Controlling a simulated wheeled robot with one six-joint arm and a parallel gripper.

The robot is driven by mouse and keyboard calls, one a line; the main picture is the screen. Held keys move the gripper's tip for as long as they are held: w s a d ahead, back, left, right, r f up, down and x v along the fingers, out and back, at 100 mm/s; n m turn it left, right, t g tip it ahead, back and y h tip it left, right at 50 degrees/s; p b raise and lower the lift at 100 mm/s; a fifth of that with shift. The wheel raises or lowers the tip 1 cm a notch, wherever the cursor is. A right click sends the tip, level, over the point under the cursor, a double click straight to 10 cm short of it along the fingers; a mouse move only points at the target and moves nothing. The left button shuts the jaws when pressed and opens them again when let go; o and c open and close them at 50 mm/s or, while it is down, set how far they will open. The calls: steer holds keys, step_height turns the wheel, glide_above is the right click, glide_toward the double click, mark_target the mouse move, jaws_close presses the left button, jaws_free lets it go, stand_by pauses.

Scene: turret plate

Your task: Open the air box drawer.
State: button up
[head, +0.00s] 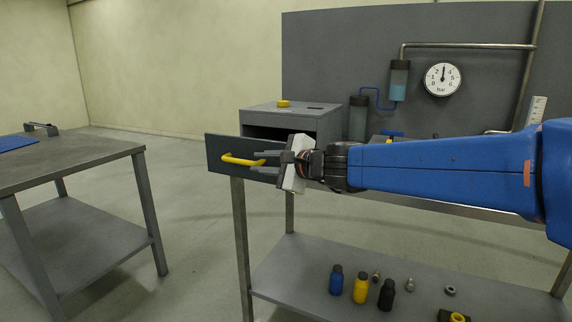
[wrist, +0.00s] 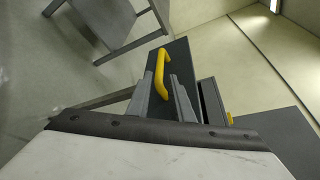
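The air box (head: 318,122) is a grey cabinet on the bench at the back. Its drawer front (head: 222,150) is a dark panel standing well out from the box, with a dark opening behind it, so the drawer is pulled out. A yellow bar handle (head: 236,160) is on the panel; it also shows in the wrist view (wrist: 164,68). My gripper (head: 262,162) is at the handle's right end. In the wrist view its two grey fingers (wrist: 161,88) are spread, with the handle's near end between the tips and gaps seemingly on both sides.
A yellow item (head: 283,103) lies on the box top. Blue, yellow and black bottles (head: 361,288) and small fittings stand on the lower shelf (head: 300,262). A pressure gauge (head: 442,79) is on the back panel. Another table (head: 75,160) stands left; the floor between is clear.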

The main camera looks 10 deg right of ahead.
steer(key=v, duration=0.9)
steer(key=s+f+n+g+h, duration=0.2)
steer(key=s+f+n+g, duration=0.3)
steer(key=s+f+n, duration=0.7)
steer(key=s+d+f+n+g+h, duration=0.3)
steer(key=s+d+f+n+h, duration=0.3)
steer(key=s+d+f, duration=0.6)
steer(key=shift+f, duration=0.55)
